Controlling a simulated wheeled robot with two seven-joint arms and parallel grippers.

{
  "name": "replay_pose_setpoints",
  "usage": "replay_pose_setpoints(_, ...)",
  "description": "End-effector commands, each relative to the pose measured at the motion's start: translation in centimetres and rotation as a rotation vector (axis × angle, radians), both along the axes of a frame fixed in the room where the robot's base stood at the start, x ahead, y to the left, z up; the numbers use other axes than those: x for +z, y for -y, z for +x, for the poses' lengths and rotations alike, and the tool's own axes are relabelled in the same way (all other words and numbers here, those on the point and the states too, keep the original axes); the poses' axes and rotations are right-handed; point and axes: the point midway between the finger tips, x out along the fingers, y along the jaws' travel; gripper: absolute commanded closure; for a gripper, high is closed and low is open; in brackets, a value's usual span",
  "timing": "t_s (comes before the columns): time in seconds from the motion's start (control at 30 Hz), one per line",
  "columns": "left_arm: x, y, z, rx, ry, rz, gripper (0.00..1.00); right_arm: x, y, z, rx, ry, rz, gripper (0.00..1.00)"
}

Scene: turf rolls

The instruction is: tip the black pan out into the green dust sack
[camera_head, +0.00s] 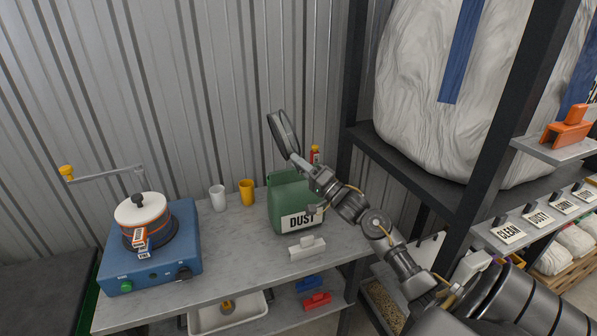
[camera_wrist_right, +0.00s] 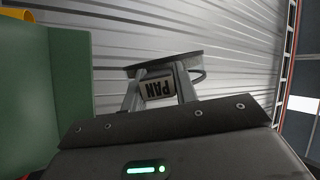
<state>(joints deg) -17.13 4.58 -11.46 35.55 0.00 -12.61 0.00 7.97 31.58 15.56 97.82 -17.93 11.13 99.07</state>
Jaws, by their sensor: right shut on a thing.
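The black pan (camera_head: 284,134) is up in the air, tilted steeply on edge, above the green dust sack. My right gripper (camera_head: 304,166) is shut on its handle. In the right wrist view the fingers (camera_wrist_right: 160,88) close around a grey handle tag reading PAN, and the pan's dark rim (camera_wrist_right: 165,62) shows beyond. The green dust sack (camera_head: 284,190) stands upright on the grey bench with a DUST label on its front. Its side shows at the left of the right wrist view (camera_wrist_right: 45,95). The pan's contents cannot be seen. My left gripper is out of view.
A blue stove (camera_head: 185,240) with a white-lidded pot (camera_head: 140,210) stands at left on the bench (camera_head: 235,245). White (camera_head: 218,198) and yellow (camera_head: 247,193) cups stand left of the sack. A white clip (camera_head: 307,248) lies in front. A black shelf post (camera_head: 515,120) rises at right.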

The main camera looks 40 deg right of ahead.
Motion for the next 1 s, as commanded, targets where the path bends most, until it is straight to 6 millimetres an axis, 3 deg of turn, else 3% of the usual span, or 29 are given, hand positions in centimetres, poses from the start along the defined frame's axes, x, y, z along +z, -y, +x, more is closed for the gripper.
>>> replay_pose_setpoints(0.2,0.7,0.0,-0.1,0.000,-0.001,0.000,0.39,-0.2,0.5,-0.2,-0.002,0.118,0.333,1.00)
replay_pose_setpoints(0.4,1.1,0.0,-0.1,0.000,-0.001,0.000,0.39,-0.5,0.8,-0.3,-0.001,0.188,0.531,1.00)
replay_pose_setpoints(1.0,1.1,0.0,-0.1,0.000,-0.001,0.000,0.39,-0.7,1.0,-0.3,0.000,0.215,0.609,1.00)
